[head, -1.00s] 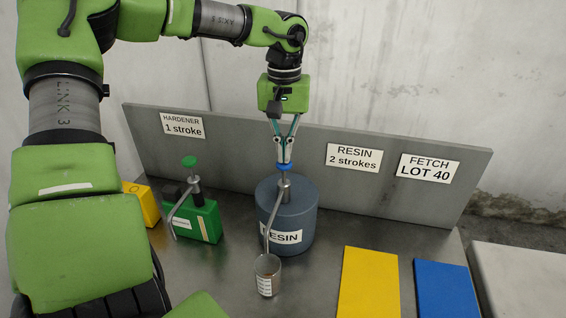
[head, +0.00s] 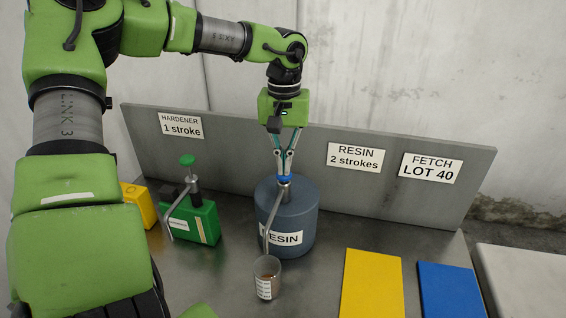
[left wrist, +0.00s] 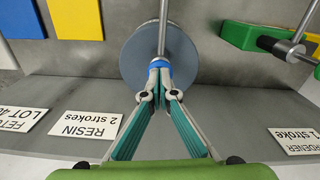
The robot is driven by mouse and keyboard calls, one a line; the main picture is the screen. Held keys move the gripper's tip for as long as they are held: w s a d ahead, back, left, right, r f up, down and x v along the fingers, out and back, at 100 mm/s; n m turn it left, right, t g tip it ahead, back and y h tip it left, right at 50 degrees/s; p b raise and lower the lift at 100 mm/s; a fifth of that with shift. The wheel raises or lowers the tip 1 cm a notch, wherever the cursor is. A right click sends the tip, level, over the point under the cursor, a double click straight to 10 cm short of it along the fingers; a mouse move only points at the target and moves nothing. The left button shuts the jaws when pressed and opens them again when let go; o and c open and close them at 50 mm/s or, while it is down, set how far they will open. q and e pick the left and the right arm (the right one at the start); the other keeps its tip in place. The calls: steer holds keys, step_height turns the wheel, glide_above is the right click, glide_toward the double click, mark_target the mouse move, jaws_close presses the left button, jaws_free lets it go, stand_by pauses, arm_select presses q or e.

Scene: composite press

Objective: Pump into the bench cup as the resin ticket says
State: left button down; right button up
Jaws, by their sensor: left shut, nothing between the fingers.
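The grey-blue resin drum (head: 287,220) stands on the bench with a metal pump and a curved spout. My left gripper (head: 284,176) is shut and empty, its fingertips on the blue pump head (head: 284,180), which sits low against the pump collar. The left wrist view also shows the blue head (left wrist: 158,73) under the fingertips. The clear bench cup (head: 266,283) stands upright below the spout's end, with a little brownish stuff inside and a label on its side. The resin ticket (head: 355,157) reads "RESIN 2 strokes". My right gripper is not in view.
A green hardener can (head: 196,224) with a green-topped pump stands left, under a "HARDENER 1 stroke" ticket (head: 181,125). A "FETCH LOT 40" ticket (head: 430,167) is on the back panel. Yellow (head: 371,285) and blue (head: 448,290) pads lie at right. A yellow block (head: 140,203) is far left.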

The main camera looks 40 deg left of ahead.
arm_select(q)
steer(key=shift+s+f, duration=0.1)
steer(key=shift+f, duration=0.3)
steer(key=shift+r+p, duration=1.85)
steer(key=shift+r, duration=0.8)
step_height(320, 180, up, 5)
steer(key=p, duration=0.3)
steer(key=shift+p, duration=0.4)
